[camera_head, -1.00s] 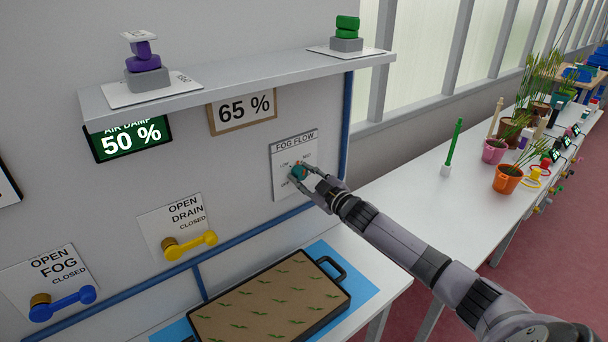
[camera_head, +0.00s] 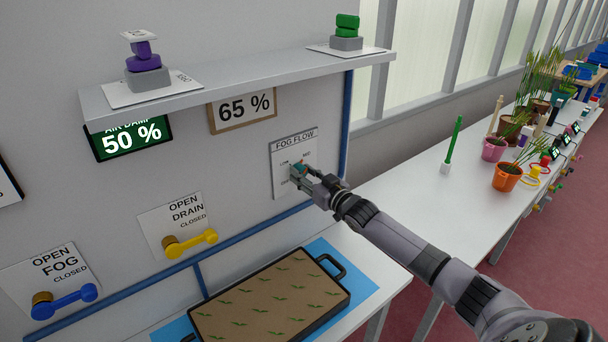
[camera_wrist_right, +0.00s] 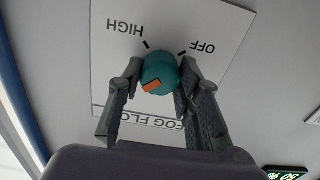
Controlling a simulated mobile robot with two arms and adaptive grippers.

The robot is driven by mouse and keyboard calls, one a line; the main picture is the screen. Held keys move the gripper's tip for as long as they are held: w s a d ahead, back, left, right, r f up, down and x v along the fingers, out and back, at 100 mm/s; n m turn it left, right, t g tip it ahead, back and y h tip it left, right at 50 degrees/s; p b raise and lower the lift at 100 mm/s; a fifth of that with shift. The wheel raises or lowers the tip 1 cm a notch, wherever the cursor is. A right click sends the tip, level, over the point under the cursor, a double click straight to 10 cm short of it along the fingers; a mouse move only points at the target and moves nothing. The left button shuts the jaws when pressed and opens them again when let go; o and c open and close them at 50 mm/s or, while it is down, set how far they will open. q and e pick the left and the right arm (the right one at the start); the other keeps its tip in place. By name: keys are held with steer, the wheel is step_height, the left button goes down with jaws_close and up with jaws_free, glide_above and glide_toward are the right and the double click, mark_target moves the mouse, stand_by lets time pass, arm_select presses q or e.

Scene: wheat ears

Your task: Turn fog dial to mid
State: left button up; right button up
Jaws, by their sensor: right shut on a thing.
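The fog dial (camera_wrist_right: 160,74) is a teal knob with an orange mark, on the white FOG FLOW plate (camera_head: 308,152) on the wall. My right gripper (camera_head: 297,173) is at the plate with its fingers around the dial. In the right wrist view, the gripper (camera_wrist_right: 158,88) has one finger on each side of the knob, shut on it. The orange mark sits on the knob's lower left there. HIGH and OFF show above the knob, upside down; the other labels are hidden. My left gripper is not in view.
A shelf (camera_head: 240,80) juts out above the plate. Below are a yellow drain lever (camera_head: 200,241), a blue fog lever (camera_head: 66,302) and a seedling tray (camera_head: 265,305) on the table. A sign reads 50 % (camera_head: 132,138). Potted plants stand at right.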

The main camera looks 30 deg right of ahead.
steer(key=shift+f, duration=0.15)
steer(key=o, duration=1.1)
steer(key=shift+o, duration=0.2)
steer(key=shift+s, duration=0.1)
steer(key=s, duration=1.1)
steer(key=shift+s+d, duration=0.4)
steer(key=shift+d, duration=0.05)
